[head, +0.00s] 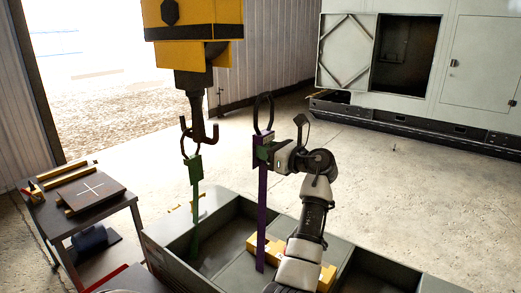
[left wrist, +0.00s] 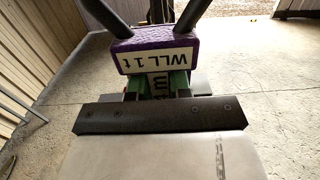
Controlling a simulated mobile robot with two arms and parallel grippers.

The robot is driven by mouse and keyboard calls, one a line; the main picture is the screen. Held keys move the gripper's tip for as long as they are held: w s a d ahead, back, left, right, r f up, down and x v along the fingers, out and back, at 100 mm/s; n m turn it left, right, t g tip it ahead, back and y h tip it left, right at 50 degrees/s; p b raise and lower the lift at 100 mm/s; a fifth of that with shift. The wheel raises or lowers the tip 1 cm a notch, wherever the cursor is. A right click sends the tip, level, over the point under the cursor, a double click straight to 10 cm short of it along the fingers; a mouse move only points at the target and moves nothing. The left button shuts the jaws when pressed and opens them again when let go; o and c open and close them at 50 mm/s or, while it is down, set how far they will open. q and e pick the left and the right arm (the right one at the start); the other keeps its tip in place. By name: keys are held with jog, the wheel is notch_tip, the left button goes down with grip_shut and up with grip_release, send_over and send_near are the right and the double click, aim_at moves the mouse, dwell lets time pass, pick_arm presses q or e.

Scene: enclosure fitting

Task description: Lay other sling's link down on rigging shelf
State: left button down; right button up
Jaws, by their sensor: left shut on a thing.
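My left gripper (head: 262,154) is shut on the purple sling (head: 262,210), just below its dark oval link (head: 263,113). The link stands upright above the jaws, and the strap hangs straight down into a grey open bin. In the left wrist view the purple sling's head (left wrist: 155,47) carries a "WLL 1 t" label, with the link's two dark bars above it. A green sling (head: 195,205) hangs by its ring (head: 189,142) at the crane hook (head: 202,132), to the left. A table (head: 127,197) at the left may be the rigging shelf; I cannot tell. My right gripper is not in view.
A yellow crane block (head: 195,15) hangs above the hook. The grey bin (head: 220,213) holds yellow pieces (head: 268,246). The table carries a board with a white cross (head: 92,188) and yellow bars (head: 68,174). A white enclosure (head: 485,55) with an open doorway stands behind. The floor between is clear.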

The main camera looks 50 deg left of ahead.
pick_arm(q)
jog(key=p+v, duration=0.2)
jog(key=v, duration=0.5)
jog(key=shift+d+r+p, duration=0.25)
jog(key=shift+d+p, duration=0.1)
dwell(0.4)
jog(key=shift+f, duration=0.1)
dwell(1.0)
